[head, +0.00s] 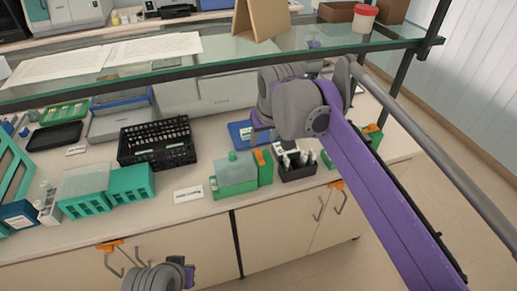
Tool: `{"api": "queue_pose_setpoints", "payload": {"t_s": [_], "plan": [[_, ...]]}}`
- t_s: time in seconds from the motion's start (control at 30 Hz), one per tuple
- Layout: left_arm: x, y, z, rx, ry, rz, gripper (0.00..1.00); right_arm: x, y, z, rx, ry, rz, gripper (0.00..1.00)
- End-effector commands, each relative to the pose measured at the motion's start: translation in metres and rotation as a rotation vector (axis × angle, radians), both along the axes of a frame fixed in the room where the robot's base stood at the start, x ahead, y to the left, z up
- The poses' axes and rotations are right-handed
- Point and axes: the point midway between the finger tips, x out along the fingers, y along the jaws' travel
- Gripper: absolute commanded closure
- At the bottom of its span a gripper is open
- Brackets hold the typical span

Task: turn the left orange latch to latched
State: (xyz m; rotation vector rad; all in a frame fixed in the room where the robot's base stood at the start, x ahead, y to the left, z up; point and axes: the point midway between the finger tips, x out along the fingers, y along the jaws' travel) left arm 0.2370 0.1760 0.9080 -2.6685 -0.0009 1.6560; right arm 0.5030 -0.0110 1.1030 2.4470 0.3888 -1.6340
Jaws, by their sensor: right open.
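The left orange latch (109,245) is on the front of the lower cabinet, at the top edge of its doors, above a pair of dark handles. It lies about level; its exact turn is too small to tell. A second orange latch (337,185) is on the cabinet doors further right. My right gripper (262,132) is over the counter, open, far from the left latch and partly hidden by its own arm. My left gripper (189,275) is at the bottom edge, right of and below the left latch, apart from it; its jaws are unclear.
The counter (215,205) carries a black crate (157,143), teal racks (131,184), a green staining holder (234,177) and a dark bottle rack (297,168). A glass shelf (230,70) spans above. The cabinet front between the latches is clear.

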Motion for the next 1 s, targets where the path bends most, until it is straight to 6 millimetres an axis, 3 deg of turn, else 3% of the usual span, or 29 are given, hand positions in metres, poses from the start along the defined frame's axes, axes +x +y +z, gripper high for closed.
{"api": "queue_pose_setpoints", "payload": {"t_s": [0.2, 0.4, 0.8, 1.0], "plan": [[-0.001, 0.0, -0.004, 0.0, 0.002, 0.0, 1.0, 0.016, 0.005, -0.041, 0.0, 0.0, -0.001, 0.5], [-0.001, 0.0, -0.005, 0.0, 0.002, 0.0, 1.0, 0.025, 0.008, -0.064, 0.0, 0.0, -0.001, 0.5], [-0.001, 0.0, -0.005, 0.0, 0.003, 0.0, 1.0, 0.028, 0.009, -0.07, 0.0, 0.0, 0.0, 0.5], [-0.001, 0.0, -0.005, 0.0, 0.003, 0.0, 1.0, 0.028, 0.009, -0.07, 0.0, 0.0, 0.0, 0.86]]}}
